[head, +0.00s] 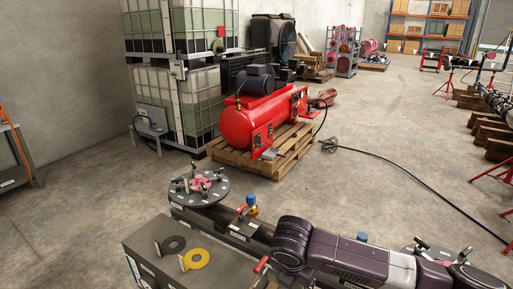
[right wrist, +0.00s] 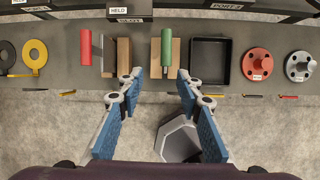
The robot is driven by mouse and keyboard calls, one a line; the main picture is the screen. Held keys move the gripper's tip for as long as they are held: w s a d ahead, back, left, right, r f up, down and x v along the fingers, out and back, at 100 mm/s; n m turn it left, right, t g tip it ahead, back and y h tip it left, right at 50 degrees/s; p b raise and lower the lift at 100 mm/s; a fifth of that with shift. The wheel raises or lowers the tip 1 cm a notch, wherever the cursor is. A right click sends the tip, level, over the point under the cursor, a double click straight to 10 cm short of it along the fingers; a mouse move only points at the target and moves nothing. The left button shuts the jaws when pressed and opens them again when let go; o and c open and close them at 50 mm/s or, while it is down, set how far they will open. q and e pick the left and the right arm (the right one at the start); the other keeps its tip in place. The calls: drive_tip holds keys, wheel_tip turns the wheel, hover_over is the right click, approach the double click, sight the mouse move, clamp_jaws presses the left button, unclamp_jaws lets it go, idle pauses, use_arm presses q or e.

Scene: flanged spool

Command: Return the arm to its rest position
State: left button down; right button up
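My right gripper (right wrist: 158,88) shows in the right wrist view with its two blue-padded fingers spread wide apart. Nothing is held between them. It is above the front edge of the grey bench (right wrist: 225,108). A dark purple arm of mine (head: 340,250) lies across the lower right of the head view, in front of the bench and spool, and no gripper fingers can be made out on it. The dark flanged spool (head: 215,215) lies along the bench, with a round flange plate (head: 199,187) at its left end. My left gripper is not in view.
The bench holds a red-handled tool (right wrist: 86,48), a green-handled tool (right wrist: 166,48), a black tray (right wrist: 209,60), a red flange (right wrist: 257,62), a grey flange (right wrist: 300,66) and a yellow ring (right wrist: 35,55). A grey hexagonal container (right wrist: 180,140) is below. A red compressor (head: 262,115) stands beyond.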

drive_tip(key=s+a+f+m+y, duration=0.55)
drive_tip(key=s+a+m, duration=0.45)
drive_tip(key=s, duration=0.3)
drive_tip(key=s+d+f+m+h, duration=0.2)
drive_tip(key=s+d+f+m, duration=0.1)
drive_tip(key=s+d+m, duration=0.5)
drive_tip(key=s+d+f+m+h, duration=0.1)
drive_tip(key=s+d+f+m, duration=0.1)
drive_tip(key=s+d+m, duration=0.6)
wheel_tip(320, 180, down, 29)
drive_tip(key=d+g+b, duration=0.1)
drive_tip(key=b, duration=0.1)
drive_tip(key=s+d+f+g+b, duration=0.1)
drive_tip(key=s+d+f, duration=0.2)
drive_tip(key=s+f, duration=1.4)
drive_tip(key=shift+d+g, duration=0.2)
drive_tip(key=shift+g, duration=0.1)
